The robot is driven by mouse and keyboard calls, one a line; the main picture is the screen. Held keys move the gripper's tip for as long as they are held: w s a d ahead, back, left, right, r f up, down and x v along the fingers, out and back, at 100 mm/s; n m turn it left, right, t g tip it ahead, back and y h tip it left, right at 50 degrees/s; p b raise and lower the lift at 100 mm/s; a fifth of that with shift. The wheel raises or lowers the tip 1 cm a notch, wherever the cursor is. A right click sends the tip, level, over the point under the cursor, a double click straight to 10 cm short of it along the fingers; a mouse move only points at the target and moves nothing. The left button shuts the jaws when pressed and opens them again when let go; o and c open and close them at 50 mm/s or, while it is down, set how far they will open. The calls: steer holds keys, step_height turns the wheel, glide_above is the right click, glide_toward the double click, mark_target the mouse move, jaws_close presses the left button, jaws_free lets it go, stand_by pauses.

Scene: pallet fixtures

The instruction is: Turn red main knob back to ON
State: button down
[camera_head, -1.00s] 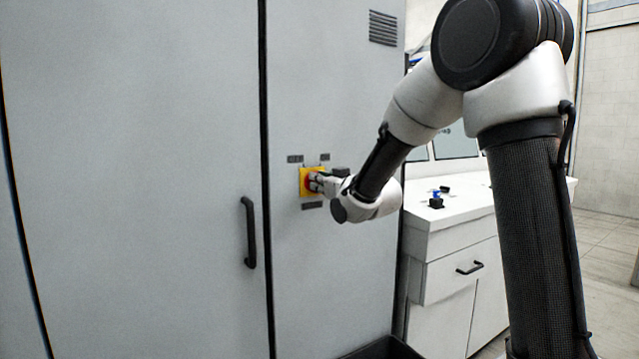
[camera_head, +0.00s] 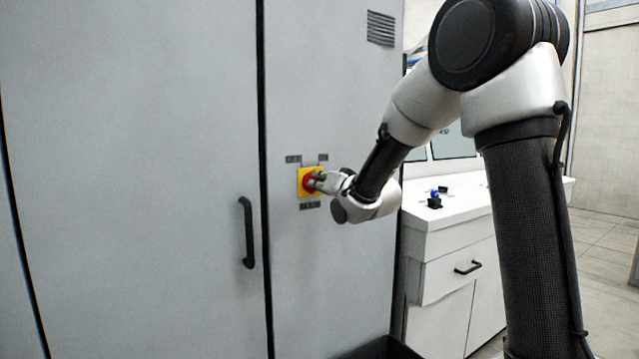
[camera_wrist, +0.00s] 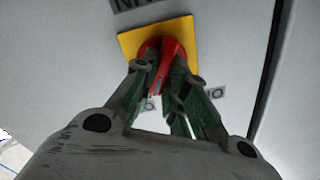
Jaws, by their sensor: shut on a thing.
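The red main knob (camera_head: 309,182) sits on a square yellow plate (camera_head: 304,194) on the grey cabinet's right-hand panel. In the wrist view the red knob (camera_wrist: 169,52) shows in front of the yellow plate (camera_wrist: 131,44), its handle grip between my fingers. My gripper (camera_head: 319,181) is at the knob and shut on it; it also fills the lower part of the wrist view (camera_wrist: 166,82). Small dark labels (camera_head: 310,205) surround the plate, but I cannot read them in the head view. The fingers hide part of the knob.
A black door handle (camera_head: 247,233) stands on the cabinet's left door. A white counter (camera_head: 460,210) with drawers and a small blue and black item (camera_head: 435,197) stands to the right. A dark bin (camera_head: 383,350) is on the floor below.

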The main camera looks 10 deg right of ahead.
stand_by(0.4)
steer(key=c, duration=1.4)
jaws_free()
steer(key=shift+c, duration=0.2)
steer(key=v, duration=1.2)
